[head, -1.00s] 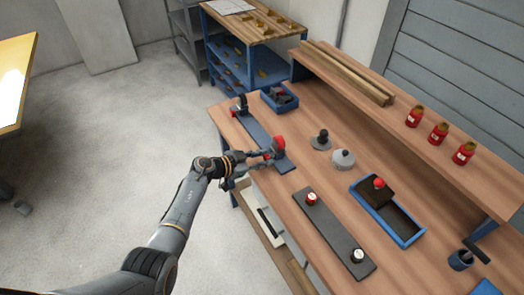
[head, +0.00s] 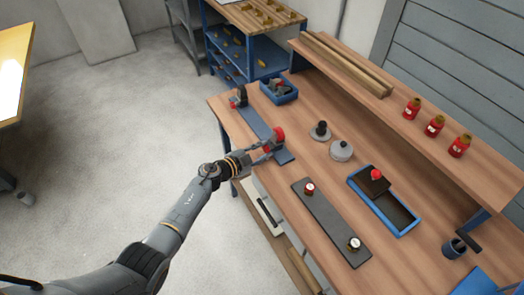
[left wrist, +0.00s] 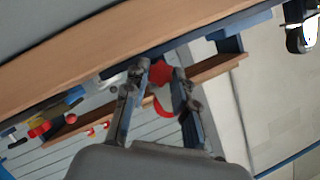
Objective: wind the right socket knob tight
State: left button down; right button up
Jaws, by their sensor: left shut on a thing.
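The blue-grey strip fixture (head: 262,124) lies along the left edge of the bench. A dark socket (head: 240,97) stands at its far end. The right socket knob (head: 277,134), red, is at its near end. My left gripper (head: 268,149) reaches in from the bench edge and is shut on the red knob. In the left wrist view, the red knob (left wrist: 161,72) shows between the two fingers of my left gripper (left wrist: 159,80), partly hidden by them. The knob's seating in its socket cannot be made out. My right gripper is out of view.
A dark plate (head: 332,222) with two small knobs lies nearby. A blue tray (head: 408,228) holds a dark block with a red knob. Two round grey pieces (head: 341,150) stand beyond the fixture. A blue bin (head: 279,97) stands behind. Red jars (head: 436,126) line the shelf.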

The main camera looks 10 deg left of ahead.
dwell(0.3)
pick_arm(q)
jog(key=c, duration=1.1)
grip_release()
